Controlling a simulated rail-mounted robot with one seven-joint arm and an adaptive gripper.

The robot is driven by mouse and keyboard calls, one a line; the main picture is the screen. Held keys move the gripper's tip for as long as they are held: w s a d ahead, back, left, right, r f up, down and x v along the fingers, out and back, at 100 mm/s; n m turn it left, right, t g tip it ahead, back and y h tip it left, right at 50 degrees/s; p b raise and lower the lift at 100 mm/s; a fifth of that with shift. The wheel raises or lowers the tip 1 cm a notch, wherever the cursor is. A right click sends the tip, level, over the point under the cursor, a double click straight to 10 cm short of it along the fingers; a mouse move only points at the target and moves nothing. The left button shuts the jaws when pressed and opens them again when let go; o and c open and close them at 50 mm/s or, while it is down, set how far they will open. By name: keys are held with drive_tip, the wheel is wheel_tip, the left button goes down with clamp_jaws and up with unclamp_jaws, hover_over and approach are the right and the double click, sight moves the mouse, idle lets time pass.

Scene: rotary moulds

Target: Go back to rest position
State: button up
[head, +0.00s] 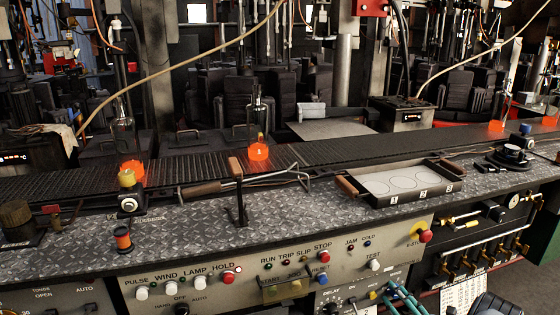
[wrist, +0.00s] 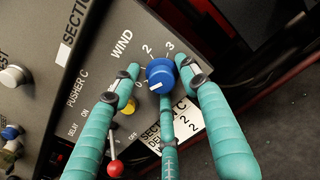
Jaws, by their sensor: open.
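My gripper (wrist: 157,74) has teal fingers and is open around a blue WIND knob (wrist: 160,72) in the wrist view. Two fingertips flank the knob and a third finger lies below it. I cannot tell whether any finger touches it. The knob's white mark is at its lower left edge, and a scale with 0, 2 and 3 runs around its upper left. In the head view my gripper (head: 402,298) shows as teal fingers at the lower edge, in front of the control panel, with the knob not clearly visible.
A red-balled lever (wrist: 115,168) and a yellow button (wrist: 128,106) sit close to the fingers. The grey control panel (head: 210,283) carries several buttons. Above it are a tread-plate bench (head: 290,203), a tray with wooden handles (head: 375,200) and a conveyor with glowing bottles (head: 258,150).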

drive_tip(key=m, duration=2.3)
drive_tip(key=shift+s+d, duration=0.2)
drive_tip(key=shift+d, duration=0.05)
drive_tip(key=shift+m, duration=0.3)
